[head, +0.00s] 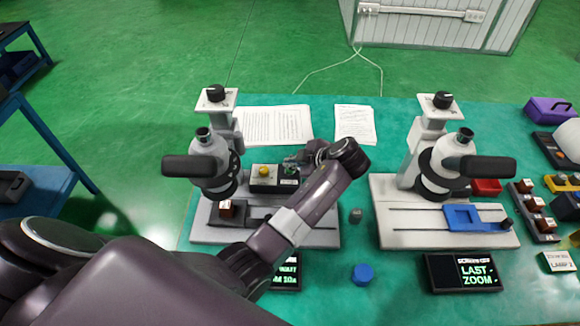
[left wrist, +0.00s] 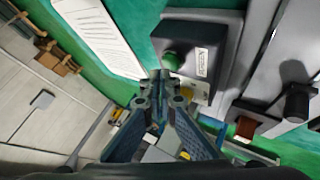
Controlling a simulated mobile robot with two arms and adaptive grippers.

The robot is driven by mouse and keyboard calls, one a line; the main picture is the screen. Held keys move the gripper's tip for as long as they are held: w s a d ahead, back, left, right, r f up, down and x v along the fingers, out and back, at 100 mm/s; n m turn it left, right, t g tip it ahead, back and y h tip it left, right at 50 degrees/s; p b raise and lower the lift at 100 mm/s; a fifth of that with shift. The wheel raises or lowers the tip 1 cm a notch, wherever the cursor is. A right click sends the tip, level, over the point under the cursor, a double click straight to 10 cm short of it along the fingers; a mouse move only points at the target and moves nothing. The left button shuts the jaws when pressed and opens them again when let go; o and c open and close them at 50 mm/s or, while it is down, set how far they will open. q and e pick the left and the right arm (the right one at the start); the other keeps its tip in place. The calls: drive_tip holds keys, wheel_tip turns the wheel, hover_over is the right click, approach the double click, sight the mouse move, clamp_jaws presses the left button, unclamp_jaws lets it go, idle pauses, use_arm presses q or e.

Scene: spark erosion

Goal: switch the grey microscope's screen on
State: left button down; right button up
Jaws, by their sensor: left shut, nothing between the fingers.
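A dark switch box (head: 263,187) with a yellow button (head: 265,171) and a green button (head: 291,170) sits by the left microscope. My left gripper (head: 296,160) is shut and empty, close to the green button. In the left wrist view the shut fingertips (left wrist: 160,76) are just beside the green button (left wrist: 172,62); contact is unclear. The left screen (head: 288,272) is lit, partly hidden by my arm. My right gripper is not in view.
The right screen (head: 465,272) is lit with "LAST ZOOM". Paper sheets (head: 274,125) lie behind. Blocks and a purple box (head: 548,110) crowd the right edge.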

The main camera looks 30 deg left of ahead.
sight(291, 171)
use_arm(q)
drive_tip(key=shift+r, duration=0.35)
wheel_tip(291, 171, up, 6)
drive_tip(key=p, duration=0.4)
drive_tip(key=shift+f, duration=0.1)
idle(0.5)
